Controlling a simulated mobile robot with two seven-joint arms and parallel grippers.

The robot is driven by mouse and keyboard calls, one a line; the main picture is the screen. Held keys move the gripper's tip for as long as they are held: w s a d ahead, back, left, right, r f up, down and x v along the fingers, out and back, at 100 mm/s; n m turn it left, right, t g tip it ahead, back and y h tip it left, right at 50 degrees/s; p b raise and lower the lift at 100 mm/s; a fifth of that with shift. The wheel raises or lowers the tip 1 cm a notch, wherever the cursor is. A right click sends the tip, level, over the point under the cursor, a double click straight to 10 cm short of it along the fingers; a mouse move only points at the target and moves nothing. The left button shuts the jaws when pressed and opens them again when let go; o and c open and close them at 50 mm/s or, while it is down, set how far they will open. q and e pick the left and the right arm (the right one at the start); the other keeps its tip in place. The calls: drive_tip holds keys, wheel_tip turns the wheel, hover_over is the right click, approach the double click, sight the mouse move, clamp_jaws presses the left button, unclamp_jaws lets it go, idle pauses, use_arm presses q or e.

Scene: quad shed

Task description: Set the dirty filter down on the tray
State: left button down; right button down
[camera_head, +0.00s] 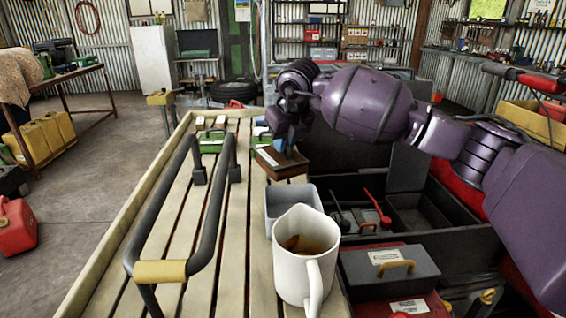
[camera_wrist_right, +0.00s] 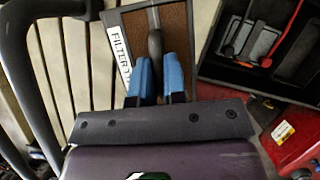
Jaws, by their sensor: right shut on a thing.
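The dirty filter (camera_head: 283,164) is a dark-framed block with a brown face and a white label. It also shows in the right wrist view (camera_wrist_right: 184,38), where the label reads "FILTER". My right gripper (camera_head: 290,147) is shut on its grey upright grip, with blue fingertips (camera_wrist_right: 160,82) on either side. The filter is at the right edge of the slatted wooden deck (camera_head: 237,190), behind a small grey open tub (camera_head: 288,198). I cannot tell whether it touches the slats. No thing is clearly marked as the tray. My left gripper is out of view.
A white jug (camera_head: 300,262) with brown liquid stands in front of the grey tub. A black bar with a tan grip (camera_head: 160,271) rises over the slats. Green boxes (camera_head: 212,141) lie at the deck's far end. A black open toolbox (camera_head: 420,210) is at right.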

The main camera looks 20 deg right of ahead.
sight(285, 156)
wheel_tip(285, 156, down, 5)
drive_tip(key=shift+r+b, duration=0.15)
drive_tip(key=shift+b, duration=0.25)
drive_tip(key=shift+f, duration=0.4)
drive_tip(key=shift+r, duration=0.15)
drive_tip(key=c, duration=1.2)
unclamp_jaws()
drive_tip(key=shift+o, duration=0.2)
drive_tip(key=p+v, duration=0.2)
drive_tip(key=v, duration=0.8)
drive_tip(key=shift+r+p, duration=0.25)
drive_tip(key=shift+p, duration=0.15)
drive_tip(key=shift+v, duration=0.8)
